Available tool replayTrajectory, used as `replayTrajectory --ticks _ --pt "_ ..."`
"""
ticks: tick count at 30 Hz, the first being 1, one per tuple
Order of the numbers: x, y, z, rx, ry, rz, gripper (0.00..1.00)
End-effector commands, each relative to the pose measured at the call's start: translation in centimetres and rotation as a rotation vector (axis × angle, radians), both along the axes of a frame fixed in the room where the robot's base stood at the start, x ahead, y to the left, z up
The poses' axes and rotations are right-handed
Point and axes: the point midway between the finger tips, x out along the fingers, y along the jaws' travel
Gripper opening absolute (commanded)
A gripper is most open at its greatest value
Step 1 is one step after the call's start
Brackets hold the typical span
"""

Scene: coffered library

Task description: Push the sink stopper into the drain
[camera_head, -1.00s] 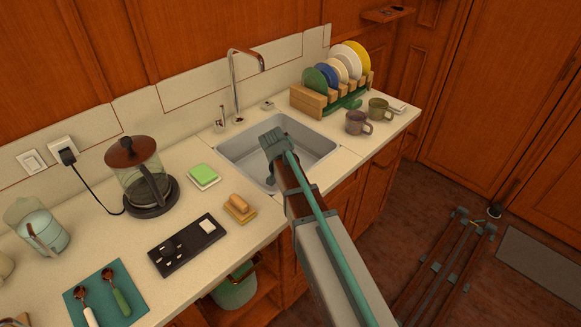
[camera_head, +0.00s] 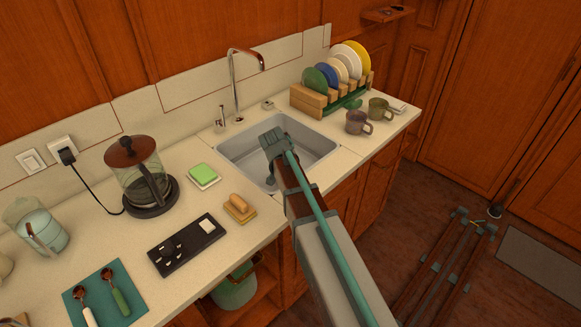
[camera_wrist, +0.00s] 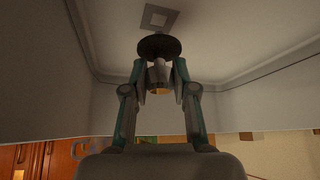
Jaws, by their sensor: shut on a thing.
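The sink stopper (camera_wrist: 160,46) is a dark round disc with a pale knob, seen in the wrist view. My gripper (camera_wrist: 159,82) is shut on the knob, with the disc beyond the fingertips. The drain (camera_wrist: 158,18) shows as a grey square fitting with a lighter centre on the basin floor. The disc appears just below it in the picture, apart from its visible part; the height between them is hard to tell. In the head view my gripper (camera_head: 271,181) is inside the grey sink (camera_head: 312,147), near its front left, and the stopper and drain are hidden.
The basin walls surround my gripper. A faucet (camera_head: 235,85) stands behind the sink. A green sponge (camera_head: 203,175) and a wooden brush (camera_head: 240,208) lie on the counter to the left. A dish rack (camera_head: 310,101) and two mugs (camera_head: 357,123) stand to the right.

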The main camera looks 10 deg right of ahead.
Motion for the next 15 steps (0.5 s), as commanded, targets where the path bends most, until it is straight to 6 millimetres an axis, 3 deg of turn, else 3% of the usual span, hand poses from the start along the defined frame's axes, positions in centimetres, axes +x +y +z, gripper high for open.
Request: replayTrajectory --ticks 15 --pt "0.0 0.0 -0.59 0.0 0.0 0.0 0.0"
